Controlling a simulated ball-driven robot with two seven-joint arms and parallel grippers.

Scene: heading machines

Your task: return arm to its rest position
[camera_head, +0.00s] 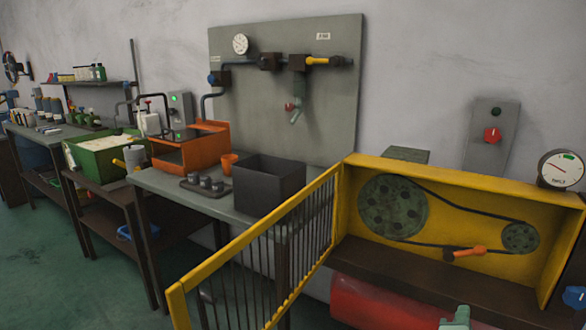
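Neither of my arms can be made out in the head view, and no gripper is seen there. A pale green piece (455,318) shows at the bottom edge, cut off by the frame; I cannot tell what it belongs to. The yellow machine housing (465,180) stands open at the right, with its barred yellow guard (262,245) swung out to the left. Inside it, a belt runs around a large green pulley (392,207) and a small one (520,238). An orange-handled part (468,252) sits below the belt.
A red tank (380,303) lies under the housing. Left of the guard, a bench (225,207) holds a dark open box (268,184), an orange cup (228,164) and an orange machine (190,147). A green bin (100,160) stands further left. Green floor (40,270) is clear at lower left.

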